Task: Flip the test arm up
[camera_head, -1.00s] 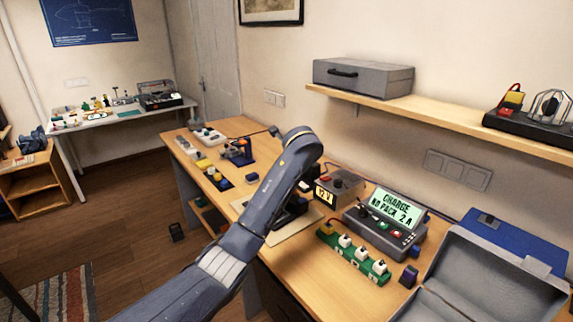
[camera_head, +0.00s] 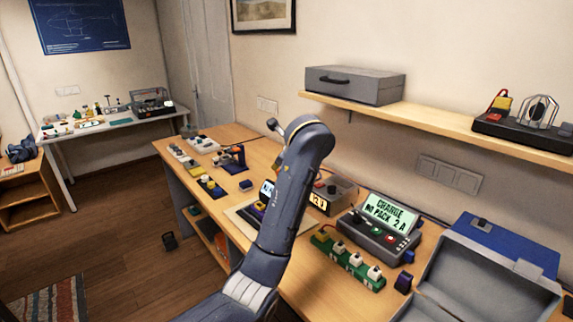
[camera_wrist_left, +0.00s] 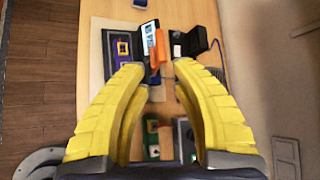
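My left gripper (camera_wrist_left: 160,72) shows in the left wrist view with its yellow fingers apart and nothing clearly held. An orange bar (camera_wrist_left: 159,47), probably the test arm, is just beyond the gap between the fingertips; contact cannot be told. It sits by a tester with a small lit display (camera_wrist_left: 149,28) and a purple-edged dark part (camera_wrist_left: 122,50), on a pale mat (camera_wrist_left: 97,62). In the head view the display (camera_head: 267,188) peeks out left of my left arm, which hides the left gripper and the orange bar. My right gripper is not in view.
A power supply (camera_head: 334,191) stands right of my arm, with a charger (camera_head: 380,231) and a green strip of plugs (camera_head: 349,263) nearby. An open grey case (camera_head: 490,282) fills the right front. Small parts lie at the bench's left end.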

